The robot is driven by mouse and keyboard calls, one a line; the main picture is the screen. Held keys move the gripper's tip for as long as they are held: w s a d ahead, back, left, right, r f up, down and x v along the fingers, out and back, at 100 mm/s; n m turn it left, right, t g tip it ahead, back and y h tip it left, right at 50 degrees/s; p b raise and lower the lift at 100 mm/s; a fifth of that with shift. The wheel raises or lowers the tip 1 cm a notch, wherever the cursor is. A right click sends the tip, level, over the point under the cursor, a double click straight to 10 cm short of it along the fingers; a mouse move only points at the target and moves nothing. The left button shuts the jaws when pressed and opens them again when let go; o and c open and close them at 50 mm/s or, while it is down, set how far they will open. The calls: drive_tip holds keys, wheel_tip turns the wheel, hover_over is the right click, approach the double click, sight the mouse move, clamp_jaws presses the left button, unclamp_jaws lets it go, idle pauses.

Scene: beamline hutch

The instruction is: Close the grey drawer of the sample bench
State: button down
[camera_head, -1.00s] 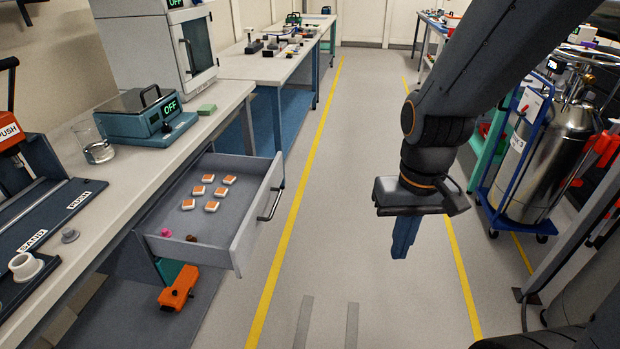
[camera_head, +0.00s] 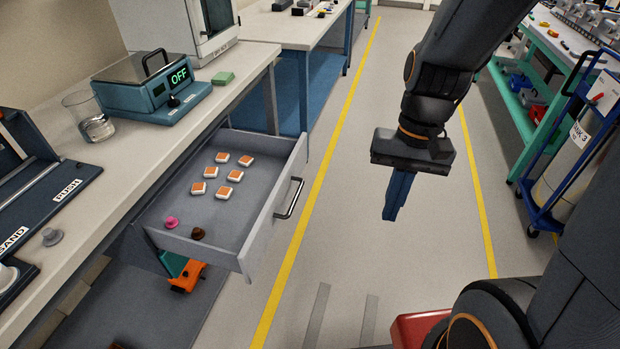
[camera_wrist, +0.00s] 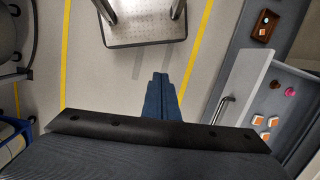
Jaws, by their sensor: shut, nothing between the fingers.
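The grey drawer (camera_head: 256,245) of the sample bench (camera_head: 236,62) is pulled well out over the floor. Its bar handle (camera_head: 290,198) is on the front panel, facing right. Inside lie several orange-and-white pieces (camera_head: 222,192), a pink knob-like piece (camera_head: 171,222) and a brown one (camera_head: 198,234). My gripper (camera_head: 391,214) is shut and empty, pointing down in the air to the right of the drawer, clear of the handle. In the wrist view my gripper's blue fingers (camera_wrist: 160,85) are together, and the drawer's front panel (camera_wrist: 243,85) and handle (camera_wrist: 222,108) show at the right.
A blue device reading OFF (camera_head: 150,95), a glass beaker (camera_head: 92,122) and a green block (camera_head: 223,77) stand on the bench. An orange object (camera_head: 187,277) shows under the drawer. The floor (camera_head: 345,200) between drawer and gripper is clear. A blue trolley (camera_head: 545,215) stands right.

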drive_tip(key=w+d+f+m+t+y+b, duration=0.1)
drive_tip(key=w+f+m+t+y+b, duration=0.1)
drive_tip(key=w+f+m+y+b, duration=0.6)
drive_tip(key=w+f+m+t+y+b, duration=0.15)
drive_tip(key=w+f+m+y, duration=0.35)
drive_tip(key=w+m, duration=0.6)
drive_tip(key=w+a+f+n+y, duration=0.1)
drive_tip(key=w+a, duration=0.2)
drive_tip(key=a, duration=1)
drive_tip(key=shift+w+f+n, duration=0.35)
drive_tip(key=shift+f+n, duration=0.05)
drive_tip(key=shift+t, duration=0.25)
